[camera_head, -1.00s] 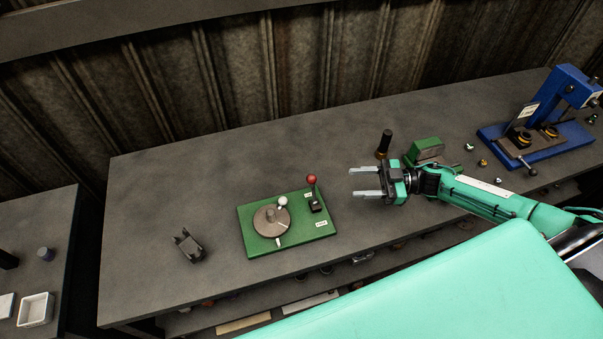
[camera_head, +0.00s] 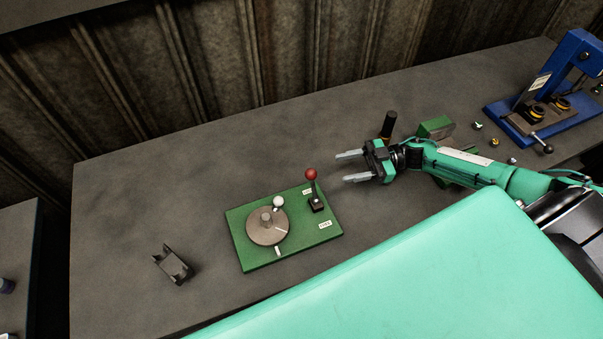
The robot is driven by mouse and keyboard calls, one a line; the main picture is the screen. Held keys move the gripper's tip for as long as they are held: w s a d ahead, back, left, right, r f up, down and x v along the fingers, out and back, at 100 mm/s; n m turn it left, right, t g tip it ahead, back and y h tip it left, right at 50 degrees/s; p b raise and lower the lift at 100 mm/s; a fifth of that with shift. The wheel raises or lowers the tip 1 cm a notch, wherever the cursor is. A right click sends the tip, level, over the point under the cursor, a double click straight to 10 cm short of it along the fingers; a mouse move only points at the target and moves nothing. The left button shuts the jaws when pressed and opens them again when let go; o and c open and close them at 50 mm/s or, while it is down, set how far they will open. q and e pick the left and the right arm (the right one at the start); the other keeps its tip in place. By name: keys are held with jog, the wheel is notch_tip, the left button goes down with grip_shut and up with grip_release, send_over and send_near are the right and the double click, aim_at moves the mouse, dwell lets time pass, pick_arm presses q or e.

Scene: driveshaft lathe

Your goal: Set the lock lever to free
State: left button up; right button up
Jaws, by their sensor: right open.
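The lock lever (camera_head: 312,180) has a red ball knob and stands on a small black base at the right side of a green plate (camera_head: 253,256). It looks close to upright. Two white labels lie on the plate beside it, one behind and one in front; the front one seems to read FREE. A round grey disc (camera_head: 262,230) with a white-knobbed handle sits at the plate's left part. My right gripper (camera_head: 347,166) is open and empty, just right of the red knob and apart from it, fingers pointing left. My left gripper is not in view.
A black bracket (camera_head: 172,265) lies left of the plate. A dark upright handle (camera_head: 389,124) and a green block (camera_head: 436,127) stand behind my right arm. A blue press (camera_head: 567,90) and small parts are at the right. The bench is clear behind the plate.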

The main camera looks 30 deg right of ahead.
aim_at(307, 174)
jog(key=p+x, duration=0.2)
jog(key=x, duration=0.3)
jog(key=p+x, duration=0.2)
jog(key=x, duration=0.4)
jog(key=shift+a+r+p, duration=0.15)
jog(key=shift+r+p, duration=0.1)
jog(key=shift+p, duration=0.05)
jog(key=shift+w+a+f, duration=0.1)
jog(key=shift+a+f, duration=0.05)
jog(key=shift+a, duration=0.45)
grip_shut()
